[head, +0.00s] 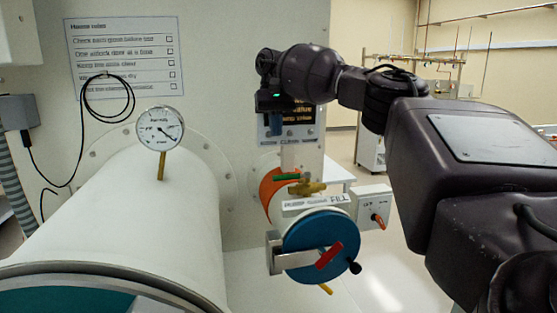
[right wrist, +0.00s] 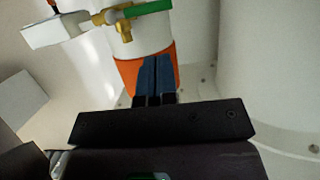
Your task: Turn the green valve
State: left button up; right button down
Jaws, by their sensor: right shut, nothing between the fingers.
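The green valve handle (head: 288,177) sits on a brass valve body (head: 308,188) on top of a small white cylinder with an orange band. In the right wrist view the green handle (right wrist: 148,9) and brass body (right wrist: 124,22) show at the top, the handle pointing right. My right gripper (head: 277,127) points down above the handle in the head view, apart from it. Its blue fingers (right wrist: 156,72) are together and empty, with the orange band behind them in the right wrist view. My left gripper is not in view.
Below the valve is a round blue door (head: 310,235) with a red handle. A switch box (head: 369,208) stands to the right. A large white cylinder (head: 130,220) with a pressure gauge (head: 160,128) fills the left. A sign (head: 293,120) hangs behind my right gripper.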

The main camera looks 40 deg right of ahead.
aim_at(292, 177)
jog(key=d+x, duration=0.1)
jog(key=x, duration=0.8)
jog(key=shift+a+f, duration=0.25)
jog(key=shift+f, duration=0.1)
dwell(0.4)
jog(key=shift+s, duration=0.1)
